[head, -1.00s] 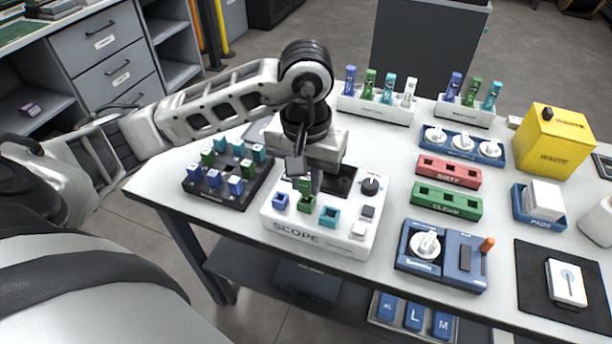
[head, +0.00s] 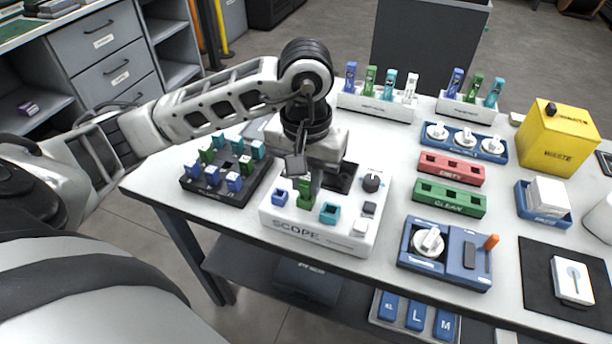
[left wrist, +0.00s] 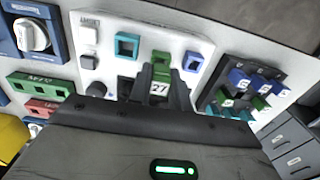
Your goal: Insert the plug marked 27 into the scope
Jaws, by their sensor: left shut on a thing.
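The white scope box (head: 270,230) sits near the table's front edge, with a blue, a green and a teal socket (head: 330,214) in a row. My left gripper (head: 305,186) points down over the middle, green socket. In the left wrist view, it is shut on a green plug (left wrist: 158,88) marked 27. The green socket (left wrist: 161,57) shows right at the plug, with the blue socket (left wrist: 193,61) and the teal socket (left wrist: 126,45) on either side. The fingers hide the plug's lower end, so I cannot tell how deep it sits. My right gripper is not in view.
A dark rack (head: 212,200) of blue, green and teal plugs stands left of the scope.

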